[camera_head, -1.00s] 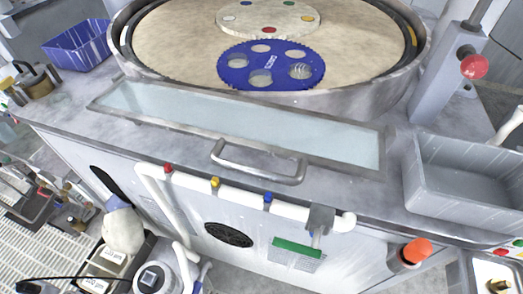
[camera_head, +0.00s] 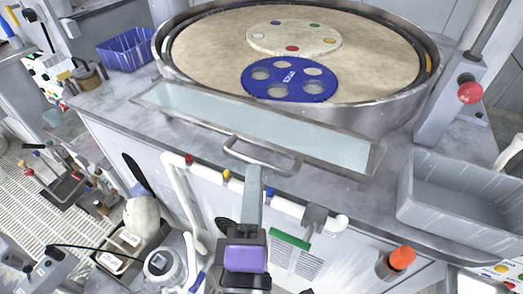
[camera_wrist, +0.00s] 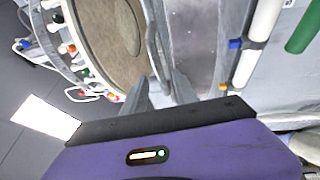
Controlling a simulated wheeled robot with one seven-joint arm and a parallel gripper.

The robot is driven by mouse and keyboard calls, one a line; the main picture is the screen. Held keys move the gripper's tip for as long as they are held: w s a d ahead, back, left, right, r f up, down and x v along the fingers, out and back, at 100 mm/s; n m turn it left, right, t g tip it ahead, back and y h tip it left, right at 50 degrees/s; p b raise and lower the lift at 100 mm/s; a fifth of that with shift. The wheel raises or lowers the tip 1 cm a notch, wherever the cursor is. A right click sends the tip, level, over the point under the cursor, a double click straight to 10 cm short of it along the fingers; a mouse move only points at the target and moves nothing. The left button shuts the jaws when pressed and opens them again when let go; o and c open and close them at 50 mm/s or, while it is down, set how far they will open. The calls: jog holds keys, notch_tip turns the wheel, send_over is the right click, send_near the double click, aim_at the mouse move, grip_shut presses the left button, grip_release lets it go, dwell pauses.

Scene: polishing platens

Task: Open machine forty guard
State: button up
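The guard (camera_head: 190,104) is a long clear panel in a metal frame, lying low along the front of the round polishing platen (camera_head: 215,45). Its curved metal handle (camera_head: 262,160) is on the front edge; it also shows in the wrist view (camera_wrist: 154,45). My gripper (camera_head: 254,170) reaches up from below, with its tips at the handle in the head view. In the wrist view my gripper (camera_wrist: 160,82) has its two grey fingers apart, with the handle just past or between the tips. I cannot tell whether they touch it.
A blue disc with holes (camera_head: 290,78) lies on the platen. A grey bin (camera_head: 455,205) is at right, and a red knob (camera_head: 470,93) is on a post. White pipes (camera_head: 180,190) run below the counter edge. A blue basket (camera_head: 125,52) stands at left.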

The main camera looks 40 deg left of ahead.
jog(key=p+x, duration=0.2)
jog(key=x, duration=0.5)
jog(key=shift+w+a, duration=0.2)
jog(key=shift+w, duration=0.1)
jog(key=shift+c, duration=0.2)
jog(key=c, duration=0.7)
jog(key=shift+r, duration=0.1)
